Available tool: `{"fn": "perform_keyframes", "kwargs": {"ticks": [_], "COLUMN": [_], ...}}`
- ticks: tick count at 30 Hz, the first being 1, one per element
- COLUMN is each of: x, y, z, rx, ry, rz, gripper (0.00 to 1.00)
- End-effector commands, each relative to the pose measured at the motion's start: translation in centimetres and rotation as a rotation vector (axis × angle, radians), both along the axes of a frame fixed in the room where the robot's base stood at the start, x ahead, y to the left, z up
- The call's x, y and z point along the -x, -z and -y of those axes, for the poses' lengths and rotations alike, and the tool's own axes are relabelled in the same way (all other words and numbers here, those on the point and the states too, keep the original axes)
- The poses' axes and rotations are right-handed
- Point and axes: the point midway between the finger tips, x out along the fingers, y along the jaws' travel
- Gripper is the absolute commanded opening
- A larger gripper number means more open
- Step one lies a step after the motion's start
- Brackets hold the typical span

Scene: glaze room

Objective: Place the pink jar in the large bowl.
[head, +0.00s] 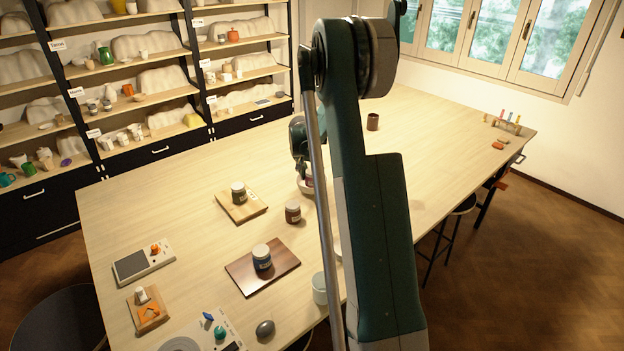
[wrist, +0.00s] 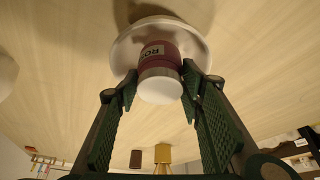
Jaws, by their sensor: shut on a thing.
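The pink jar (wrist: 158,57) has a white lid and a pale label with dark lettering. In the wrist view it is between the two fingertips of my gripper (wrist: 160,82), which is shut on it. The white round bowl (wrist: 120,52) is directly behind the jar, which appears inside or just over it; I cannot tell whether the jar touches the bowl's bottom.
Several other jars stand near: a brown one (head: 293,212), one on a light board (head: 238,193), one on a dark board (head: 262,258). A pale canister (head: 319,289) stands at the front edge. A dark brown cup (head: 373,122) is farther back, with clear table around it.

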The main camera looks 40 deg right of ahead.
Motion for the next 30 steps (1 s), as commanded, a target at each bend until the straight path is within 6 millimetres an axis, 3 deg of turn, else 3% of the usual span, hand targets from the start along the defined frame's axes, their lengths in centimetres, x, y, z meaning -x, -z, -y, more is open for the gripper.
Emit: {"fn": "perform_keyframes", "kwargs": {"ticks": [6,21,22,23,30], "x": [0.0,0.0,0.0,0.0,0.0], "y": [2.2,2.8,2.9,2.8,2.8], "z": [0.0,0.0,0.0,0.0,0.0], "rx": [0.000,0.000,0.000,0.000,0.000], "ry": [0.000,0.000,0.000,0.000,0.000], "rz": [0.000,0.000,0.000,0.000,0.000], "gripper": [0.22,0.22,0.39,0.43,0.44]}}
